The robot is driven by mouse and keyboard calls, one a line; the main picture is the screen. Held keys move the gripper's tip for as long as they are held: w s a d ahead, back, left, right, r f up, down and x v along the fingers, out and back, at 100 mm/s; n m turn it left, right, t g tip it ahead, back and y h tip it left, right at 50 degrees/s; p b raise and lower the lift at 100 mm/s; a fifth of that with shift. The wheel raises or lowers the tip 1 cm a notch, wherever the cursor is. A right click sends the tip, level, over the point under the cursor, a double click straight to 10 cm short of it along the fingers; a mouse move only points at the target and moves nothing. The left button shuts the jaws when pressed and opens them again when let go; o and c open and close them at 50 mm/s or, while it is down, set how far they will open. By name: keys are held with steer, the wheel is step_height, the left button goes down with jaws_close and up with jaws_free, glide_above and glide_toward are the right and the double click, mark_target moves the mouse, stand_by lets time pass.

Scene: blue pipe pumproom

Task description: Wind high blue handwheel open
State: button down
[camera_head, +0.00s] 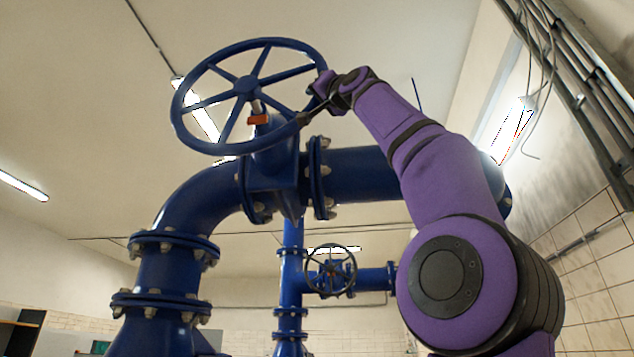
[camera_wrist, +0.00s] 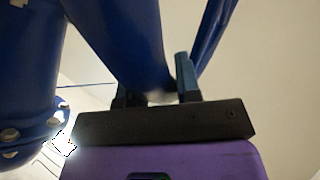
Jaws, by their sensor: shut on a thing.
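The high blue handwheel (camera_head: 246,86) is large and spoked, mounted on a flanged blue valve (camera_head: 272,170) at the top of the pipework. My gripper (camera_head: 309,108) is at the right part of its rim in the head view. It is shut on the rim. In the wrist view, a thick blue bar of the wheel (camera_wrist: 118,42) runs between the fingers of my gripper (camera_wrist: 156,88). The exact contact is partly hidden by the gripper. A small orange-red piece, like a padlock (camera_head: 258,118), shows by the stem below the hub.
A smaller dark-rimmed handwheel (camera_head: 331,270) sits on a lower pipe. A flanged blue elbow (camera_head: 197,200) stands left, and a horizontal pipe (camera_head: 365,175) passes behind my arm. Cable trays (camera_head: 590,85) line the right wall. Space left of the wheel is clear.

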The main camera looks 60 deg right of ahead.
steer(key=shift+r+n+y, duration=0.3)
steer(key=shift+r, duration=0.1)
stand_by(0.4)
steer(key=c, duration=0.8)
jaws_free()
steer(key=shift+d, duration=0.1)
steer(key=shift+s+d+f, duration=0.1)
steer(key=shift+s+f, duration=0.35)
steer(key=shift+s, duration=0.2)
steer(key=shift+a+v, duration=0.15)
steer(key=shift+v, duration=2.25)
steer(key=shift+a+v, duration=0.15)
steer(key=shift+v, duration=2.2)
steer(key=shift+w, duration=0.15)
